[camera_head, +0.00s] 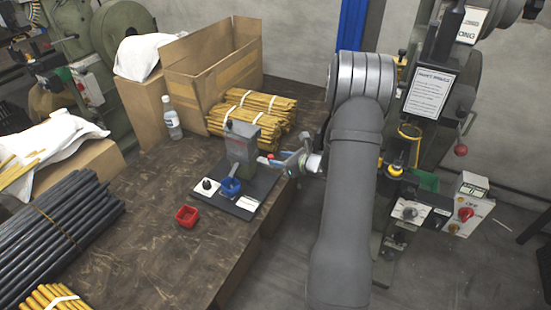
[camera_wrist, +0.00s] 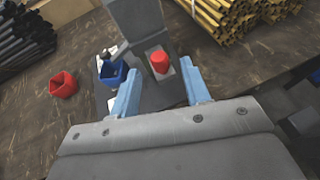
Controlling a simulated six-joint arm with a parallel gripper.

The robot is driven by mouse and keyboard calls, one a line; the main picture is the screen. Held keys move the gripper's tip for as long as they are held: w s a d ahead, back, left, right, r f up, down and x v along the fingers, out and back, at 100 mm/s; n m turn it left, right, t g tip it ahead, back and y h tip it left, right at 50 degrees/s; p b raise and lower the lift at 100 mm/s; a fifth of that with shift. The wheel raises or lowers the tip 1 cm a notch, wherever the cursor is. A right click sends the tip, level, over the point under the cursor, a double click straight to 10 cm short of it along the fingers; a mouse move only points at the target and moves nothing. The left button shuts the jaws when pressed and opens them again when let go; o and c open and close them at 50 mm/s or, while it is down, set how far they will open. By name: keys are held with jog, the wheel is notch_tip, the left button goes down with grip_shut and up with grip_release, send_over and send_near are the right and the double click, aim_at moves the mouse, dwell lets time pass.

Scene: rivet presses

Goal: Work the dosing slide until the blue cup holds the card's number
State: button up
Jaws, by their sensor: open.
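The grey dosing device (camera_head: 240,142) stands on a dark base plate on the bench. The blue cup (camera_head: 230,187) sits on the plate in front of it and also shows in the wrist view (camera_wrist: 112,75). Its contents cannot be made out. A small white card (camera_head: 247,203) lies at the plate's front right corner; its number is too small to read. A red knob (camera_wrist: 159,62), which looks like the slide's handle, is at the device's right side. My gripper (camera_wrist: 161,80) is open, its blue fingers on either side of the knob's line, with the knob slightly beyond the tips.
A red cup (camera_head: 187,216) stands on the bench left of the plate. A black knob (camera_head: 207,185) is on the plate. Tied yellow rods (camera_head: 255,112), a bottle (camera_head: 171,118) and an open carton (camera_head: 210,65) stand behind.

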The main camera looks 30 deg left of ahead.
jog(key=v, duration=1.4)
jog(key=g+h, duration=0.2)
jog(key=h, duration=0.7)
send_near(270, 156)
jog(key=x, duration=0.8)
jog(key=shift+w+f, duration=0.1)
jog(key=shift+f, duration=0.25)
grip_shut()
